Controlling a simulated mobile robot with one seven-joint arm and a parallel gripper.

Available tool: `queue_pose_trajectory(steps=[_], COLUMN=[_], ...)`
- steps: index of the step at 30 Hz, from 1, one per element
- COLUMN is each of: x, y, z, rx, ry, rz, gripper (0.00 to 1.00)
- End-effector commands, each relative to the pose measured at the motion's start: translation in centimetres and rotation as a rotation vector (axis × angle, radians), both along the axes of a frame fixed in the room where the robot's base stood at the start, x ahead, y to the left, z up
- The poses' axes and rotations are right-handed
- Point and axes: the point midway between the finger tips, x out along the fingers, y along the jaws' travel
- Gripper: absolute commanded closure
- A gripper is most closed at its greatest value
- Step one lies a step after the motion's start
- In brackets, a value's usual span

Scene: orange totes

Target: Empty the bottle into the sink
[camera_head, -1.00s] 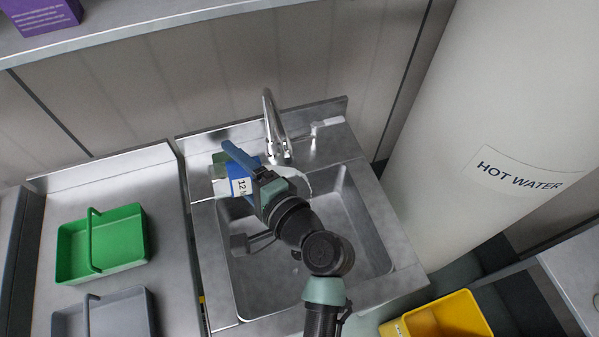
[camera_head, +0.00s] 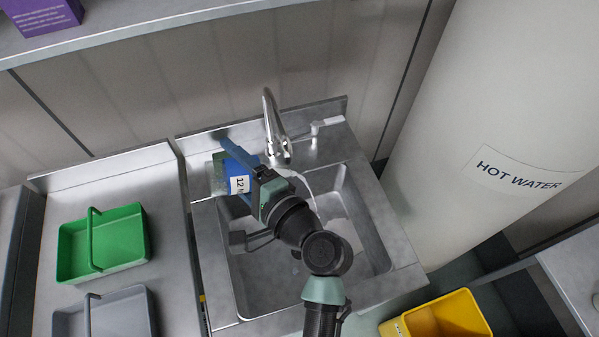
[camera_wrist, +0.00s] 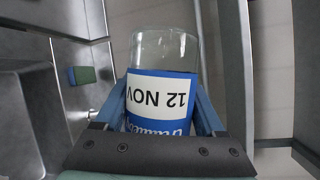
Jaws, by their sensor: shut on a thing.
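The bottle (camera_head: 240,184) is clear, with a blue label and a white patch reading 12 NOV. My gripper (camera_wrist: 160,100) is shut on it around the label. In the head view it lies tipped on its side, base to the left, with its neck hidden behind my gripper. A thin white stream (camera_head: 312,194) falls to the right of my gripper into the sink (camera_head: 262,290). Pale liquid shows on the basin floor. In the wrist view the clear base end of the bottle looks empty.
The faucet (camera_head: 275,130) stands just behind my gripper. A green sponge (camera_wrist: 82,75) lies on the sink's back left ledge. A green tray (camera_head: 125,240) and a grey tray (camera_head: 125,315) sit on the left counter. A yellow bin (camera_head: 450,315) is at lower right.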

Motion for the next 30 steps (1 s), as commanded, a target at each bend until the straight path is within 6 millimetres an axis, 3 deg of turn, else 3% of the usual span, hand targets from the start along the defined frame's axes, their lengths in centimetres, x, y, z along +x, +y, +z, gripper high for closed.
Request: queue_pose_trajectory(steps=[20,30], x=[0.1,0.3], y=[-0.3,-0.9], z=[0.8,1.9], rx=[0.078,0.199], ry=[0.025,0.065], rz=[-0.001,-0.001], gripper=[0.86,0.86])
